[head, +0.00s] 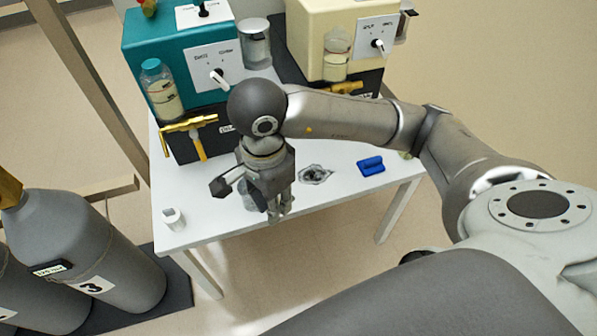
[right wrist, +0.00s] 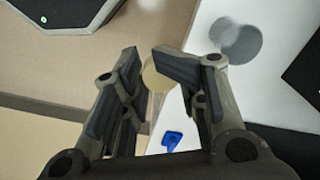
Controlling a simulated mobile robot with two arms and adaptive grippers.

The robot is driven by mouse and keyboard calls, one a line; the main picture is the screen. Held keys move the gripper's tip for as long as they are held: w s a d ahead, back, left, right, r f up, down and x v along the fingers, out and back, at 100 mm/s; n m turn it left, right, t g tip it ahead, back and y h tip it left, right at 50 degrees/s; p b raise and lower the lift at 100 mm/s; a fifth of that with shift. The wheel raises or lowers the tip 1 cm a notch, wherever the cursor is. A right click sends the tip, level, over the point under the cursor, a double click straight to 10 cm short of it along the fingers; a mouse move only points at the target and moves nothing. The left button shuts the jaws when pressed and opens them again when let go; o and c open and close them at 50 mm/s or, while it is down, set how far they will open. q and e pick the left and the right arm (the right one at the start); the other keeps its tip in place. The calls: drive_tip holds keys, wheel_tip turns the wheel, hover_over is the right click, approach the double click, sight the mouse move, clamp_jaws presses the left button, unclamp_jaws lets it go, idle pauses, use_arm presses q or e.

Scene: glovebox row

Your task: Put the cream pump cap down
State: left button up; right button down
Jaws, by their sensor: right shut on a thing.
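My right gripper (head: 278,214) points down over the front edge of the white table (head: 205,230). In the right wrist view the gripper (right wrist: 145,68) is shut on the cream pump cap (right wrist: 158,76), a round pale disc between the fingertips, partly hidden by the right-hand finger. The cap cannot be made out in the head view. In the right wrist view the cap overlaps the table's edge, with floor to its left; its height above the table is unclear. My left gripper is not in view.
A teal pump (head: 160,35) and a cream pump (head: 310,20) stand at the back. A blue object (head: 370,166), a stained patch or dish (head: 315,174), a white cup (head: 173,219) and a grey container (head: 249,197) are on the table. Gas cylinders (head: 100,245) stand left.

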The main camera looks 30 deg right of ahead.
drive_tip(key=shift+f, duration=0.3)
drive_tip(key=w+d+f+b, duration=0.1)
drive_tip(key=w+d+f, duration=0.3)
drive_tip(key=w+d+f+b, duration=0.1)
drive_tip(key=w+d+f, duration=0.3)
drive_tip(key=w, duration=0.1)
drive_tip(key=shift+w+d+f, duration=0.1)
drive_tip(key=shift+d+f, duration=0.05)
drive_tip(key=shift+w+d+f, duration=0.15)
drive_tip(key=shift+w+f, duration=0.1)
drive_tip(key=shift+f, duration=0.1)
drive_tip(key=shift+w+d+f+b, duration=0.15)
drive_tip(key=shift+f+b, duration=0.1)
drive_tip(key=shift+f, duration=0.7)
drive_tip(key=shift+w+d+f+b, duration=0.1)
drive_tip(key=shift+f+b, duration=0.15)
drive_tip(key=shift+f, duration=0.7)
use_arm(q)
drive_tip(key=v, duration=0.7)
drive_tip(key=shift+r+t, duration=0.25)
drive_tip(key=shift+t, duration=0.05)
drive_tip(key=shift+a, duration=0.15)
use_arm(e)
drive_tip(key=shift+f, duration=0.2)
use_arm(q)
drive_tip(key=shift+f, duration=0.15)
use_arm(e)
drive_tip(key=c, duration=1)
unclamp_jaws()
